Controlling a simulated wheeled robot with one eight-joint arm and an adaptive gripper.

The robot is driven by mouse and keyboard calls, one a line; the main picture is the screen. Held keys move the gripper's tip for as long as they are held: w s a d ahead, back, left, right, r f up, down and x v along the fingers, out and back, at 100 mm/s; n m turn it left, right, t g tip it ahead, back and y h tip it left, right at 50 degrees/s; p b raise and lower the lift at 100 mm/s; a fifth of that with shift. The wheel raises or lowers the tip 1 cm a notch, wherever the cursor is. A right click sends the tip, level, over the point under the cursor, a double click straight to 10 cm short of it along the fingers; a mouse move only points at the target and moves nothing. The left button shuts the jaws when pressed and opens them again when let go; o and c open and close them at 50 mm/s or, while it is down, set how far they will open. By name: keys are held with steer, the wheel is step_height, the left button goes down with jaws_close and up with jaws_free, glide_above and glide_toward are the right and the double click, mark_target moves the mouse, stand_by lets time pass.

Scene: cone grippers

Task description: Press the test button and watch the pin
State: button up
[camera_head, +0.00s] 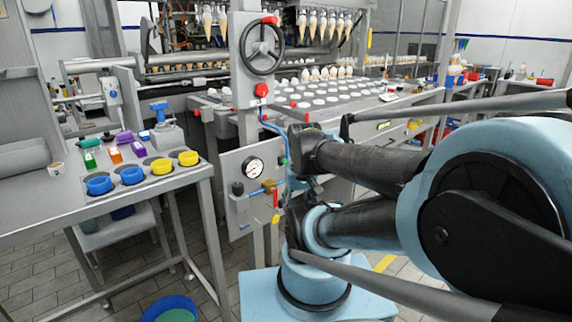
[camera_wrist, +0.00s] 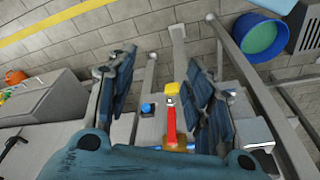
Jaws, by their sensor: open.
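A grey panel (camera_head: 232,165) carries a round gauge (camera_head: 253,168), a black knob (camera_head: 237,188) and a brass valve with a red lever (camera_head: 275,197) pointing down to a yellow tip. In the wrist view the red lever (camera_wrist: 171,125) and yellow tip (camera_wrist: 170,89) lie between my fingers. A small blue button-like part (camera_wrist: 147,107) sits left of the lever. Whether it is the test button is unclear. My gripper (camera_wrist: 168,70) is open, with nothing visibly held. In the head view my arm hides part of the panel's right side. No pin can be made out.
Above the panel are a black handwheel (camera_head: 262,46) and a red button (camera_head: 262,90). A blue bucket (camera_head: 170,308) stands on the floor. A cone machine fills the back.

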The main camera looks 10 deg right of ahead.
jaws_close()
stand_by(1.1)
